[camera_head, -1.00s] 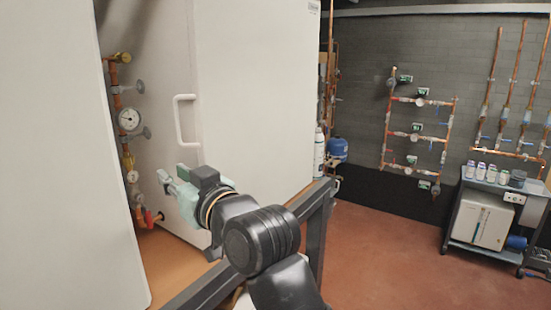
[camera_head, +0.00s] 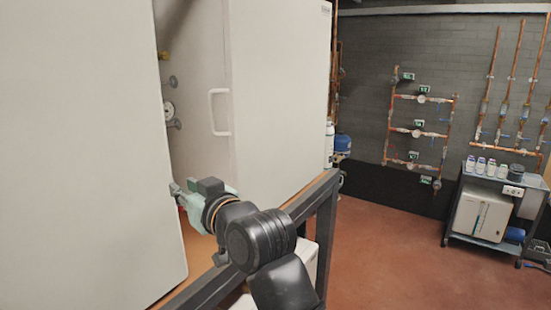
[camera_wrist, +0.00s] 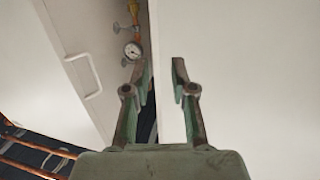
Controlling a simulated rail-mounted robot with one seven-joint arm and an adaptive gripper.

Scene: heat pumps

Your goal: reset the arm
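My gripper (camera_head: 177,190) is at the end of my black arm in the head view, in front of the gap between two large white panels. In the wrist view, its two fingers (camera_wrist: 161,76) are apart, with nothing held between them. The white panel with a handle (camera_head: 220,112) is beyond it; the handle also shows in the wrist view (camera_wrist: 84,76), left of the fingers. The plain white panel (camera_head: 80,150) fills the left of the head view. I cannot tell whether the fingers touch its edge.
A gauge (camera_head: 168,111) and copper pipes show in the gap. A dark metal frame (camera_head: 325,230) runs below the panels, close to my arm. Wall pipes (camera_head: 420,130) and a cart with bottles (camera_head: 490,215) stand at right. The red floor (camera_head: 385,250) between is clear.

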